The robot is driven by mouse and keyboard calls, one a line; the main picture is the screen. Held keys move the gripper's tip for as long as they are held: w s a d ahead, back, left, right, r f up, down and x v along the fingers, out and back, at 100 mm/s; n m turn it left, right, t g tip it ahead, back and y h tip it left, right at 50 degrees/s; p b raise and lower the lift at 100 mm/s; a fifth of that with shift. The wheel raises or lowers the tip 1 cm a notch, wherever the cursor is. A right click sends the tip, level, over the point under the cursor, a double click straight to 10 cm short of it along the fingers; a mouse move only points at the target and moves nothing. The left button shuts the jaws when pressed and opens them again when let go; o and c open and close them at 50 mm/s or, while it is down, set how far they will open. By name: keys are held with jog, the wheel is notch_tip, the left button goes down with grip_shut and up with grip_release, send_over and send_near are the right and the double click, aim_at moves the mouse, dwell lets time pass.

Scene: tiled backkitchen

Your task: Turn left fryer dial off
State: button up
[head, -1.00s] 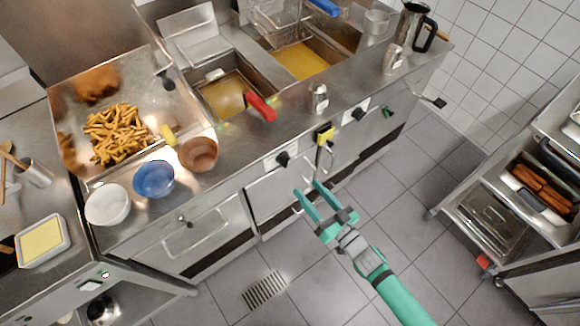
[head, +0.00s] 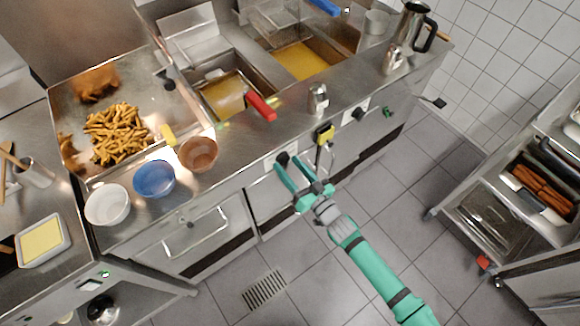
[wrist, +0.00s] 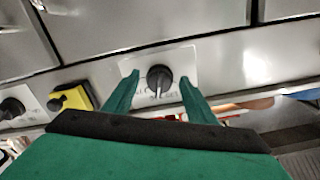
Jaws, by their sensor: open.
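The left fryer dial (head: 283,158) is a black knob on a pale plate on the fryer's front panel. In the wrist view the dial (wrist: 159,78) shows between the two green fingers, its pointer ridge roughly upright in the picture. My gripper (head: 288,163) is open, with its fingertips at the plate on either side of the knob. I cannot tell whether either finger touches it. The right fryer dial (head: 358,114) is farther right along the panel and shows at the left edge of the wrist view (wrist: 12,107).
Above are the fryer basins, with a red-handled basket (head: 262,107) in the left one. A brown bowl (head: 198,153) stands near the counter edge. The floor (head: 380,190) right of my arm is clear.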

jog(key=c, duration=1)
jog(key=shift+n, duration=0.4)
jog(key=shift+w+d+n, duration=0.1)
jog(key=shift+d+n, duration=0.05)
jog(key=shift+n, duration=3.6)
jog(key=shift+w+d+n, duration=0.1)
jog(key=shift+n, duration=3.65)
